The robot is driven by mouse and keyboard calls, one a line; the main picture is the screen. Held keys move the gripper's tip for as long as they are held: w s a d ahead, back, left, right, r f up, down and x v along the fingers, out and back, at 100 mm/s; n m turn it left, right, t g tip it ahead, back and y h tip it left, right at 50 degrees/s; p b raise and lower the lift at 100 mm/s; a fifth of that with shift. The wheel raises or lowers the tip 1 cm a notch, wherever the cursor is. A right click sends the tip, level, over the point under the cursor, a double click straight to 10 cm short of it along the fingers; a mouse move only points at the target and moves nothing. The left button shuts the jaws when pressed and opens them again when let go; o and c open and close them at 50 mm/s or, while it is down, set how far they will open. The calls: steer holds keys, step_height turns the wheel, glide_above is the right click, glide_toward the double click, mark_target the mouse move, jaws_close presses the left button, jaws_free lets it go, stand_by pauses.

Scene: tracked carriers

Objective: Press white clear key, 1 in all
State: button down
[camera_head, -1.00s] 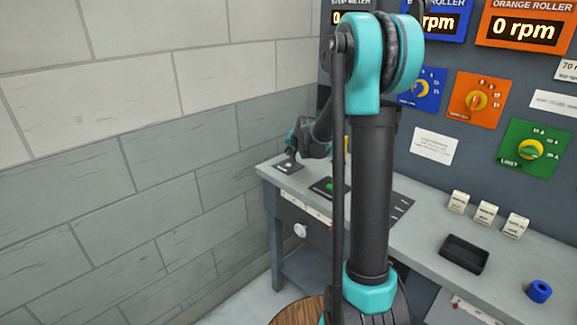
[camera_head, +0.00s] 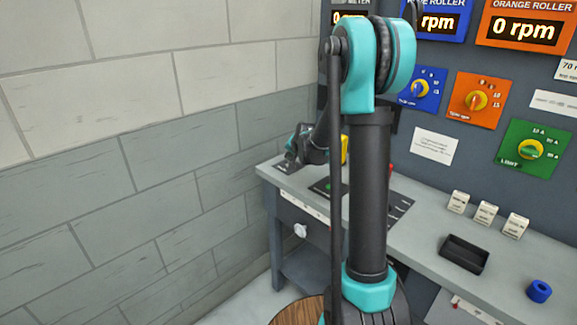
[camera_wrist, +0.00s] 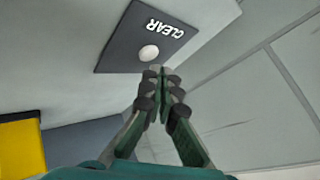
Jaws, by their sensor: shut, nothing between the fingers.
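The white clear key (camera_wrist: 149,53) is a small round button on a dark plate (camera_wrist: 120,52) marked CLEAR, seen in the wrist view. My gripper (camera_wrist: 160,72) is shut and empty, with its fingertips just beside the key in that picture. I cannot tell whether the fingertips touch the plate or hover above it. In the head view my gripper (camera_head: 289,165) is over the dark plate at the far left end of the bench, and it hides the white key there.
The grey bench (camera_head: 420,225) runs along the panel, with a green button plate (camera_head: 325,187) right of my gripper. A yellow thing (camera_wrist: 20,145) stands close by. White blocks (camera_head: 486,214), a black tray (camera_head: 464,253) and a blue ring (camera_head: 539,291) are further right. The brick wall (camera_head: 150,170) is at left.

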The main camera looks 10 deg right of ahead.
steer(key=shift+f, duration=0.15)
stand_by(0.7)
steer(key=shift+f, duration=0.25)
steer(key=shift+f, duration=0.4)
stand_by(0.7)
steer(key=shift+r, duration=0.85)
steer(key=shift+r, duration=2.5)
steer(key=shift+s, duration=0.1)
